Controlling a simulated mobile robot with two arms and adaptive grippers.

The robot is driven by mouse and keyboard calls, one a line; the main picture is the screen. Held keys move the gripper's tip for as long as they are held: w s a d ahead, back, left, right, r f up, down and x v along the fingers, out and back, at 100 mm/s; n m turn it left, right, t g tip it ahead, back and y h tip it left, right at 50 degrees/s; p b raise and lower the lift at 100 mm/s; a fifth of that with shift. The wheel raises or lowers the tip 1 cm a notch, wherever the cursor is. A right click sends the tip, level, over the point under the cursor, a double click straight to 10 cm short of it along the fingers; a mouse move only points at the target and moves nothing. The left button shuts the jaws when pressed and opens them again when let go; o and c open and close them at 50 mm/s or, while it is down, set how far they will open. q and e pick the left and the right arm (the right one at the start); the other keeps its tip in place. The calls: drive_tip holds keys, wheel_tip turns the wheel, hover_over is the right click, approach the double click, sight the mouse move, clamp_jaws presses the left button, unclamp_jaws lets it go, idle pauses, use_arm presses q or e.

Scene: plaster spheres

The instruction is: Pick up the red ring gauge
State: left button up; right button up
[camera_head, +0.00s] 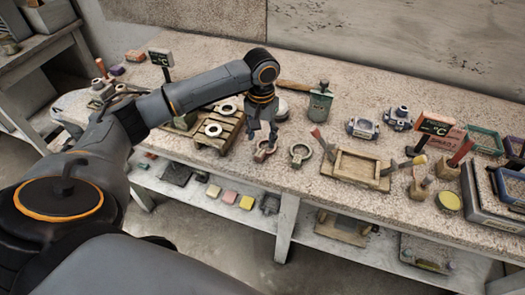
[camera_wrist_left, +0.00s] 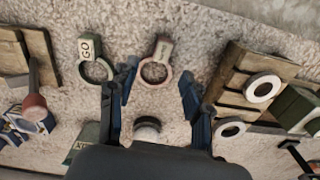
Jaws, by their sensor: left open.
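The red ring gauge (camera_head: 262,155) lies on the stone-topped bench, partly hidden by my left gripper (camera_head: 262,135) just above it. In the left wrist view the red ring gauge (camera_wrist_left: 146,80) shows as a thin reddish ring with a pale tag. My left gripper (camera_wrist_left: 158,72) is open, its two blue fingers on either side of the ring in that view, nearer on the left. Nothing is held. A green ring gauge (camera_head: 300,161) lies just right of it; its tag reads GO in the wrist view (camera_wrist_left: 97,72). My right gripper is not in view.
A wooden pallet (camera_head: 205,135) with white rings stands close left of the gripper. A green canister (camera_head: 320,103) stands behind, and a wooden tray (camera_head: 357,168) lies to the right. The bench's front edge is close in front of the gauges.

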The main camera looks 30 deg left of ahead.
sight(261, 151)
use_arm(q)
wheel_tip(261, 151, down, 6)
drive_tip(key=shift+a+f+p, duration=0.1)
drive_tip(key=shift+f+p, duration=0.15)
drive_tip(key=shift+p, duration=0.3)
drive_tip(key=shift+c, duration=0.2)
clamp_jaws()
